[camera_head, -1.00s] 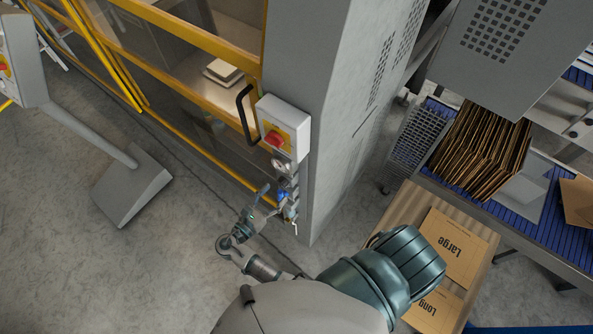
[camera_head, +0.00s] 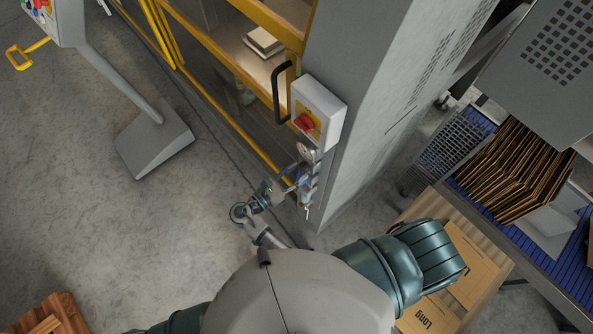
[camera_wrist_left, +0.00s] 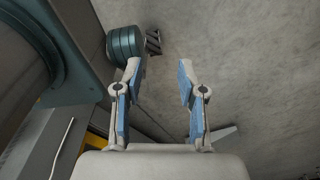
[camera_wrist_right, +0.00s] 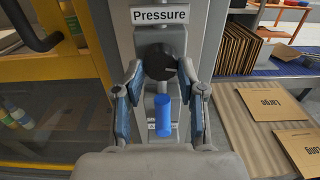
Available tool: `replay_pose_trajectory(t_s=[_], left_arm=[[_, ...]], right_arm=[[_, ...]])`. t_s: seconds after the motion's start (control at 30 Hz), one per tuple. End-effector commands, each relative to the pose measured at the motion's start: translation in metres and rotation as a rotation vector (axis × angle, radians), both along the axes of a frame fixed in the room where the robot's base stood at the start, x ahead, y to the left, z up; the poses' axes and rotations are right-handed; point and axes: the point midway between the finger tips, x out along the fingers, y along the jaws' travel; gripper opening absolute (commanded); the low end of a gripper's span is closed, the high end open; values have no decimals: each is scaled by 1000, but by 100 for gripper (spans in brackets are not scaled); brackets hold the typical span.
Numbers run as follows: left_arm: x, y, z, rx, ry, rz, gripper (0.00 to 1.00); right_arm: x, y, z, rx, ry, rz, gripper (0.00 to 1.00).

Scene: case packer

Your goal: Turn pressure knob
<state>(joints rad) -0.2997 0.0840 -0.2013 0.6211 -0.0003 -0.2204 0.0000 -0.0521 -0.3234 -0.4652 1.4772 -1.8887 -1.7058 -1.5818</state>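The black pressure knob (camera_wrist_right: 160,62) sits below a white "Pressure" label (camera_wrist_right: 160,16) on a grey column in the right wrist view. My right gripper (camera_wrist_right: 161,72) is open, with one fingertip on each side of the knob. I cannot tell whether the fingertips touch it. A blue cylinder (camera_wrist_right: 163,115) is below the knob, between the fingers. In the head view my right gripper (camera_head: 287,184) is at the machine's corner fittings, and the knob is hard to make out there. My left gripper (camera_wrist_left: 158,68) is open and empty above the floor.
A switch box with a red knob (camera_head: 304,122) and a round gauge (camera_head: 305,151) are above my right gripper. A black door handle (camera_head: 280,92) is beside the box. A wooden table with cardboard (camera_head: 472,280) stands to the right.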

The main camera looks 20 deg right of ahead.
Motion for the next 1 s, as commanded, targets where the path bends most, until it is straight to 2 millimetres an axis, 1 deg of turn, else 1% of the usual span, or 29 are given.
replay_pose_trajectory(t_s=[0.03,0.07,0.13,0.2,0.27,0.43,0.53,0.77,1.0], left_arm=[[0,5,0,6,1,1,40],[0,8,0,9,1,1,40],[-1,14,0,17,1,1,40],[-1,16,0,19,2,2,40],[-1,13,0,15,3,2,40],[-2,-8,0,-10,3,5,40],[-2,-14,0,-17,2,2,40],[-1,-6,0,-7,2,0,40],[-1,-1,2,-1,0,3,40]], right_arm=[[3,0,1,3,-3,14,10],[3,-1,1,5,-3,15,3],[4,-3,1,8,-4,18,2],[4,-6,0,12,-5,19,2],[4,-7,0,12,-6,18,2],[4,-9,0,9,-5,14,3],[4,-8,0,8,-4,12,3],[3,-7,0,9,-6,12,3],[3,-6,-1,32,-69,13,3]])
